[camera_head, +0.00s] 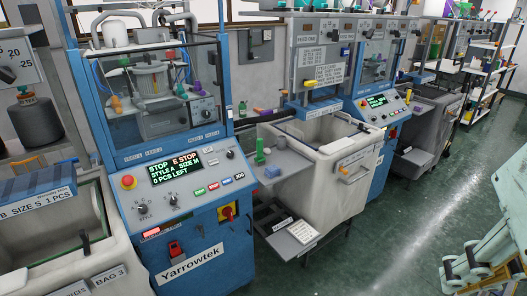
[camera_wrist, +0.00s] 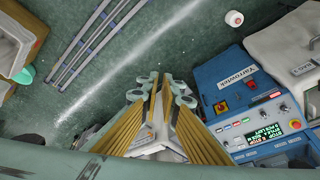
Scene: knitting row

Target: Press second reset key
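The nearest blue knitting machine (camera_head: 190,258), labelled Yarrowtek, has a lit display (camera_head: 175,170) reading STOP, E STOP, STYLE A SIZE M, 0 PCS LEFT. A row of small coloured keys (camera_head: 213,187) sits right of the display; their labels are too small to read. The same display shows in the wrist view (camera_wrist: 267,131). A second blue machine (camera_head: 383,130) stands farther along, with its own small lit display (camera_head: 376,101). My gripper (camera_wrist: 160,78) points over the floor, apart from the panels, with nothing visible held. Its finger gap is unclear.
A red mushroom button (camera_head: 128,182), dark knobs (camera_head: 143,209) and a red-yellow rotary switch (camera_head: 227,212) share the near machine's front. A pale bin (camera_head: 335,185) stands between the machines. The green aisle floor (camera_head: 420,225) is mostly open.

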